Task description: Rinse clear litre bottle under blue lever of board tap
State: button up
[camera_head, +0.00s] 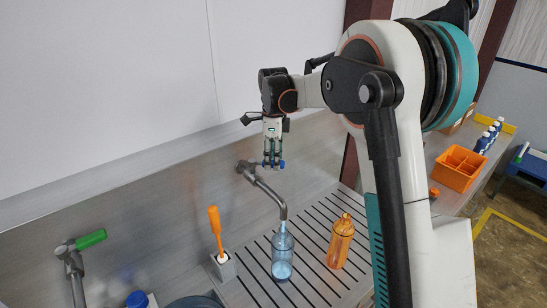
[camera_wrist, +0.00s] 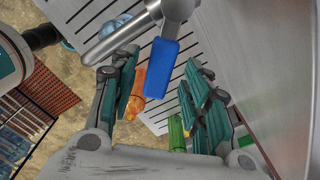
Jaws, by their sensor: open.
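The board tap (camera_head: 265,188) comes out of the steel back wall, and its grey spout bends down over the drainboard. The clear litre bottle (camera_head: 282,258), bluish in tint, stands upright with its neck at the spout's end. I cannot make out running water. My gripper (camera_head: 272,160) points down at the tap's blue lever, which shows in the wrist view (camera_wrist: 163,67). There the lever lies between the spread fingers of my gripper (camera_wrist: 160,82), beyond their tips or between them; contact cannot be told. The bottle (camera_wrist: 116,25) is partly hidden behind the spout.
An orange bottle (camera_head: 340,243) stands right of the clear one on the slotted drainboard (camera_head: 311,236). An orange-handled brush (camera_head: 215,225) stands in a holder on the left. A green-levered tap (camera_head: 88,241) is at lower left. An orange crate (camera_head: 458,170) sits far right.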

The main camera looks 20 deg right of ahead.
jog(key=shift+f, duration=0.3)
grip_shut()
jog(key=shift+w, duration=0.1)
jog(key=shift+w+n+b, duration=0.6)
jog(key=shift+w+n, duration=0.25)
jog(key=shift+n, duration=0.65)
jog(key=shift+w+n+b, duration=0.6)
jog(key=shift+w+n, duration=0.25)
jog(key=shift+n, duration=0.65)
jog(key=shift+w+n+b, duration=0.6)
jog(key=shift+w+n, duration=0.25)
jog(key=shift+n, duration=0.65)
